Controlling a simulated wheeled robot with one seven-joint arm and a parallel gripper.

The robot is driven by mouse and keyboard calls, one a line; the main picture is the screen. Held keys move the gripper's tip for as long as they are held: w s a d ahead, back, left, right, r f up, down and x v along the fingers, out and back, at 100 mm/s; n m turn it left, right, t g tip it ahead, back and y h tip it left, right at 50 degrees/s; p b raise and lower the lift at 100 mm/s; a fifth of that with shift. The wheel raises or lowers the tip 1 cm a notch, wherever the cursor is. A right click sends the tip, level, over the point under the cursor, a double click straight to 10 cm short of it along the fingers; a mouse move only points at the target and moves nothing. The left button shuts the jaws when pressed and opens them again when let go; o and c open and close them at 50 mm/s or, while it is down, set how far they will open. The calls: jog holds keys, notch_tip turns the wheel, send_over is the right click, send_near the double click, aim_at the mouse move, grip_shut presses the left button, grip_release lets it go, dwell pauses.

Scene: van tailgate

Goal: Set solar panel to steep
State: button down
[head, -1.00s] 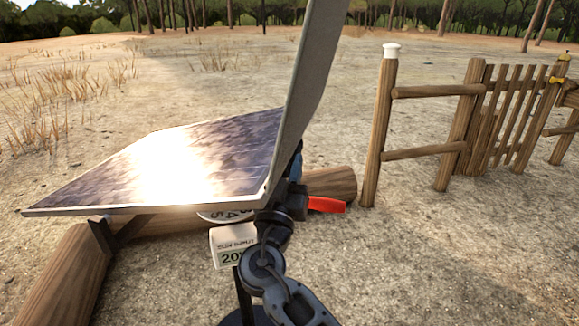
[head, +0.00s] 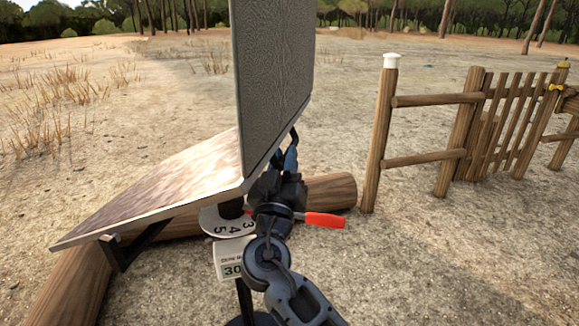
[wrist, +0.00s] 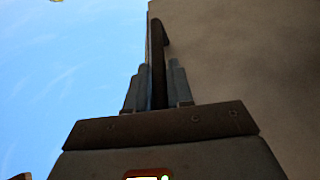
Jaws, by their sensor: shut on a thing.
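The solar panel (head: 165,195) stands tilted on a dark bracket, its left part catching the light. A grey textured board (head: 277,75) rises upright at its right side. My gripper (head: 293,145) is behind the board's lower right edge, its fingers partly hidden. In the wrist view my gripper (wrist: 157,88) is shut on a thin dark edge beside a grey-brown surface, which looks like part of the panel. Below the panel are a white numbered disc (head: 212,222) showing 3, 4 and 5, and a white label (head: 229,258) reading 30. A red lever (head: 325,220) sticks out to the right.
Logs (head: 75,280) lie under and beside the panel, one end (head: 335,190) reaching right behind my arm. A wooden post (head: 379,135) with a white cap and a gate (head: 515,115) stand at the right. The sandy ground between is open.

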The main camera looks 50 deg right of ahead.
jog(key=w+r+n+p, duration=0.1)
jog(key=r+n+p, duration=0.1)
jog(key=r+p, duration=0.1)
jog(key=w+a+r+n+t+y+p, duration=0.1)
jog(key=w+r+n+p, duration=0.1)
jog(key=r, duration=0.2)
jog(key=w+a+r+n+t+y+p, duration=0.1)
jog(key=w+r+n+p, duration=0.1)
jog(key=r+p, duration=0.1)
jog(key=shift+a+r+p, duration=0.25)
jog(key=shift+r+p, duration=0.1)
jog(key=shift+r, duration=0.1)
jog(key=w+a+r+n+y+p, duration=0.3)
jog(key=w+a+r+n+p, duration=0.1)
jog(key=w+p, duration=0.4)
jog(key=shift+w+a+r+n, duration=0.15)
jog(key=shift+w+r+n, duration=0.2)
jog(key=shift+r+n, duration=0.75)
jog(key=shift+w+a+f, duration=0.1)
jog(key=shift+f, duration=0.1)
jog(key=c, duration=1.3)
grip_release()
jog(key=shift+c, duration=0.2)
jog(key=shift+o, duration=1.2)
jog(key=shift+f, duration=0.1)
jog(key=shift+f, duration=0.1)
jog(key=b+v, duration=0.2)
jog(key=v, duration=0.5)
jog(key=shift+s, duration=0.3)
